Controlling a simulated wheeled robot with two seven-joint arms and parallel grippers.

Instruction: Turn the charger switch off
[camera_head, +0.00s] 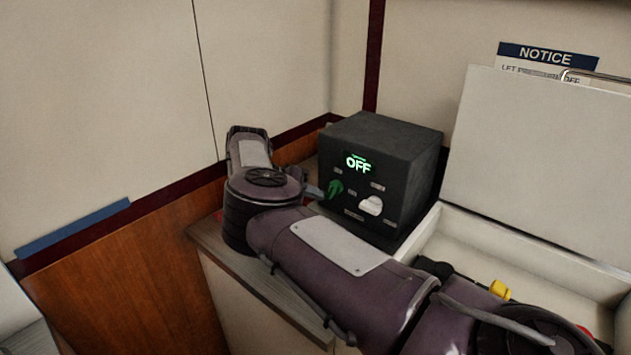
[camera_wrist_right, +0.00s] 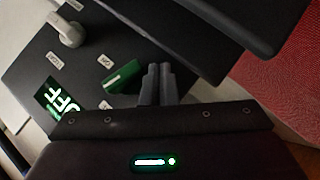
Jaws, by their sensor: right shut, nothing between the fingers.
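The charger is a dark box (camera_head: 408,150) on the counter in the corner, and its display (camera_head: 358,163) reads OFF in green. Below the display are a green knob (camera_head: 335,188) and a white knob (camera_head: 371,205). In the right wrist view, the green knob (camera_wrist_right: 122,78) appears turned at a slant, with small labels around it; the white knob (camera_wrist_right: 68,30) is at upper left. My right gripper (camera_head: 313,192) is shut and empty. Its fingertips (camera_wrist_right: 155,82) are close beside the green knob; I cannot tell whether they touch it. My left gripper is not in view.
An open white case (camera_head: 530,245) with its lid raised stands right of the charger, with a yellow item (camera_head: 500,290) inside. A notice sign (camera_head: 545,54) is on the wall behind. Walls close in behind and left of the charger. My right arm crosses in front of the counter (camera_head: 262,285).

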